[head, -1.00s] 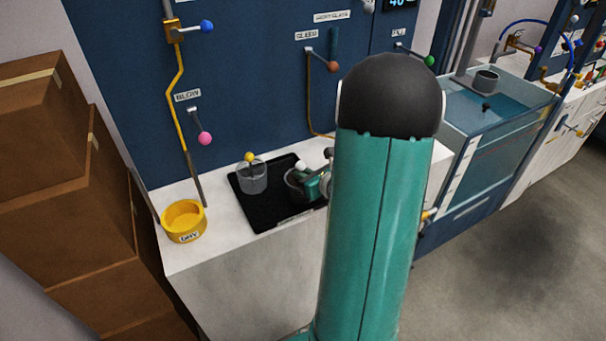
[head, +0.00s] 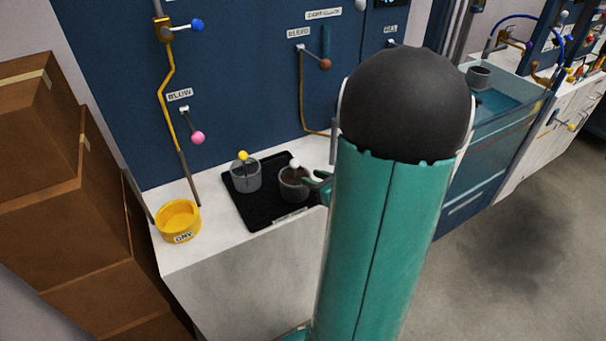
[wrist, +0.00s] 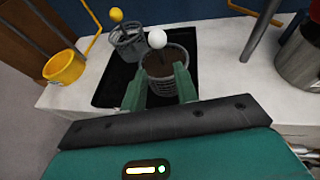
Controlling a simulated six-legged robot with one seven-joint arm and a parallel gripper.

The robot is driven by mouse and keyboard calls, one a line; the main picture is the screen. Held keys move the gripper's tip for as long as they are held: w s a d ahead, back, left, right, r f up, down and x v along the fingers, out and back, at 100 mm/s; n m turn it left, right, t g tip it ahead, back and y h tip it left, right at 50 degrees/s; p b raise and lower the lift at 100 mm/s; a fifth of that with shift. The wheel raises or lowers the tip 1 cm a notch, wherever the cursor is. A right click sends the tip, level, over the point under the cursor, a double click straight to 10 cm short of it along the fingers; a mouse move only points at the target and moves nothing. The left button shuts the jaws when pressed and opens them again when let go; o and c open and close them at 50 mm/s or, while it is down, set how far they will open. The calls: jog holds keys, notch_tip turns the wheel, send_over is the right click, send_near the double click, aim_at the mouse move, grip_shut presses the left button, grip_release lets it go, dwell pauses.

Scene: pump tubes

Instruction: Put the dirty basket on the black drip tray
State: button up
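The dirty basket (head: 291,186), a grey mesh cup with brown contents and a white ball on top, stands upright on the right part of the black drip tray (head: 265,216). My gripper (head: 317,179) is at the basket's right side in the head view. Its two green fingers (wrist: 160,82) are spread apart in the wrist view with nothing gripped. Whether a fingertip still touches the basket I cannot tell. My arm hides part of the counter's right side.
A second grey basket with a yellow ball (head: 245,176) stands on the tray's left part. A yellow "DRY" bowl (head: 177,222) sits at the counter's left. A metal pot (wrist: 302,62) is at the right in the wrist view. Pipes rise behind.

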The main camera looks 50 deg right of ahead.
jog(key=a+r+n+g+y, duration=0.3)
jog(key=a+r+n+y, duration=0.1)
jog(key=a+n, duration=0.6)
jog(key=a+r+n+g+y, duration=0.3)
jog(key=a+n, duration=0.4)
jog(key=a, duration=0.6)
jog(key=s+a+r+n+g+h, duration=0.1)
jog(key=s+a+r+n+h, duration=0.2)
jog(key=n, duration=0.7)
jog(key=s+a+r+n+g+h, duration=0.1)
jog(key=s+a+r+n+h, duration=0.2)
jog(key=a+n, duration=0.3)
jog(key=s+r+n, duration=0.1)
jog(key=n, duration=0.2)
jog(key=shift+r+n, duration=0.2)
jog(key=shift+n, duration=0.2)
jog(key=shift+d, duration=0.1)
